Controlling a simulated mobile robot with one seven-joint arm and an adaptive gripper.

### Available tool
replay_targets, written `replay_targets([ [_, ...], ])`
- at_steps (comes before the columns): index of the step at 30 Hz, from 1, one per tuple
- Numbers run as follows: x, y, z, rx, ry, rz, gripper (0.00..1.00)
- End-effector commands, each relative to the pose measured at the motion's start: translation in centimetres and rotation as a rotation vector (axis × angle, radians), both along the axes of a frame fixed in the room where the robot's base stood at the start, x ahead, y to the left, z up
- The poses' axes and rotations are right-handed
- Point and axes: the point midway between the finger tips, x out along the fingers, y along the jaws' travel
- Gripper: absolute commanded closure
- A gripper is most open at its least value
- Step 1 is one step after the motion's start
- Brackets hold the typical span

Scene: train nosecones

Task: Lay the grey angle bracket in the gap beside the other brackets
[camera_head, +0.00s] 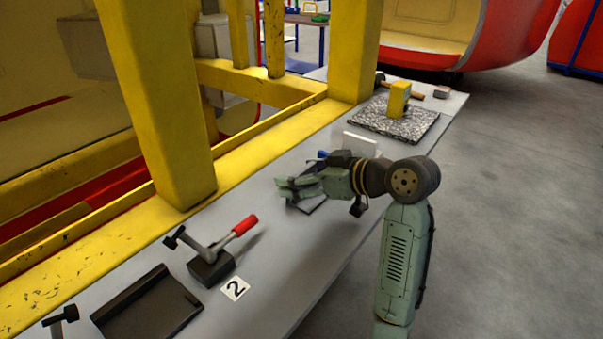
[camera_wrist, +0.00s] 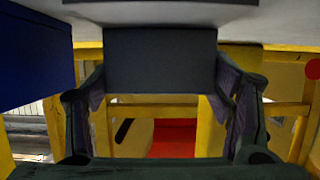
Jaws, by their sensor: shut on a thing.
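My gripper (camera_head: 284,190) is over the middle of the grey bench in the head view, its fingers pointing left. In the wrist view a dark grey flat-faced piece, which I take for the grey angle bracket (camera_wrist: 160,60), spans the space between my two fingers, and they are shut on it. Only one flat face of it shows clearly; its other leg is hidden. In the head view my fingers largely hide it, and a dark patch under them may be its edge or a shadow. I cannot make out the other brackets or the gap for certain.
A black tray (camera_head: 148,308) lies nearer. A yellow post (camera_head: 160,100) rises behind the bench. A grey speckled mat (camera_head: 395,122) lies beyond my gripper.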

Motion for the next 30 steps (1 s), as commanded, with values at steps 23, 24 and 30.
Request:
replay_targets([
  [23, -0.2, -0.4, 0.4, 0.000, -0.001, -0.002, 0.06],
  [24, -0.5, -0.8, 0.5, 0.001, -0.001, -0.003, 0.06],
  [30, -2.8, -3.9, 2.0, -0.001, -0.005, -0.003, 0.06],
])
